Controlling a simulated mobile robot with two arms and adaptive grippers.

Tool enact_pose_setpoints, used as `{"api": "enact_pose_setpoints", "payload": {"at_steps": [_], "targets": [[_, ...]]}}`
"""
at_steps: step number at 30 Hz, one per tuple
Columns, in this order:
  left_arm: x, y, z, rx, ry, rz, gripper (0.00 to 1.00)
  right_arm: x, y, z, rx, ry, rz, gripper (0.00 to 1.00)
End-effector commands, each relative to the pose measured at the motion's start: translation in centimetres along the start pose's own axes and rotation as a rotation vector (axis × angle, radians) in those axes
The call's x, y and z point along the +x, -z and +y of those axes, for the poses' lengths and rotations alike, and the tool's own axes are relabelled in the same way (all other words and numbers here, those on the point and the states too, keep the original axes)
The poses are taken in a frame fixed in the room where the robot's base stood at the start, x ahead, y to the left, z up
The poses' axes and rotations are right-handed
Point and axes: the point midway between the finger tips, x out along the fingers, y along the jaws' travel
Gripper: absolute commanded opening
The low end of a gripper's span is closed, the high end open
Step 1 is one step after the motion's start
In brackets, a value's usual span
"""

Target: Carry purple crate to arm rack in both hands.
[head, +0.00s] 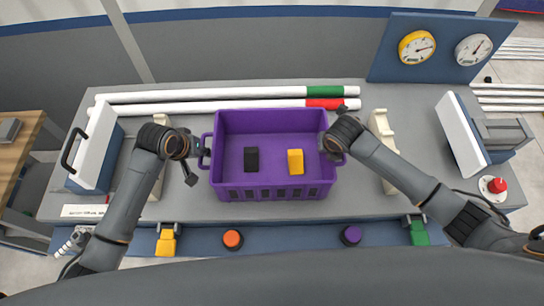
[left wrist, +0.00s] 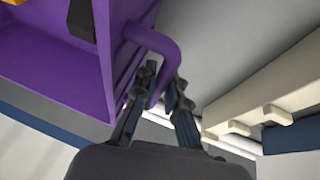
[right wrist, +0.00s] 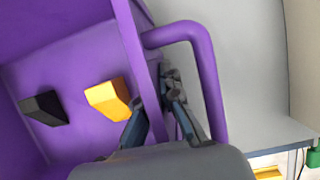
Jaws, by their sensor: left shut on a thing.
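The purple crate (head: 270,125) sits on the grey workbench and holds a black block (head: 251,159) and a yellow block (head: 295,161). My left gripper (head: 193,158) is at its left handle; in the left wrist view the fingers (left wrist: 153,92) are shut on that handle (left wrist: 166,45). My right gripper is at the crate's right side, its fingers mostly hidden by the wrist in the head view. In the right wrist view its fingers (right wrist: 158,105) lie either side of the crate's side wall, by the right handle (right wrist: 204,60); their grip is unclear. I cannot tell which thing is the arm rack.
Cream notched rails stand left (head: 161,119) and right (head: 384,130) of the crate. White pipes with a green band (head: 325,91) and a red band (head: 325,104) lie behind it. A white-faced box (head: 95,147) stands left. A blue gauge panel (head: 385,65) stands back right.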

Motion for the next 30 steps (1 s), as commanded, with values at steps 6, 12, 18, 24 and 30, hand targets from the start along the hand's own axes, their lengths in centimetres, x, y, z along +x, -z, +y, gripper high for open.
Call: {"api": "enact_pose_setpoints", "payload": {"at_steps": [6,12,18,24,30], "targets": [[-2.4,1.1,0.5,0.0,0.0,0.003,0.0,-2.5,-1.2,0.0,0.001,0.0,-0.003,0.0],[-3.5,1.5,0.7,0.0,0.0,0.002,0.0,-3.6,-1.6,0.0,0.001,0.0,-0.003,0.0],[-3.5,1.5,0.7,0.0,0.0,0.002,0.0,-3.6,-1.6,0.0,0.001,0.0,-0.003,0.0],[-3.5,1.5,0.7,0.0,0.0,0.003,0.0,-3.5,-1.6,0.0,0.001,0.0,-0.003,0.0],[-3.5,1.5,0.7,0.0,0.0,0.002,0.0,-3.5,-1.6,0.0,0.001,0.0,-0.003,0.0]]}}
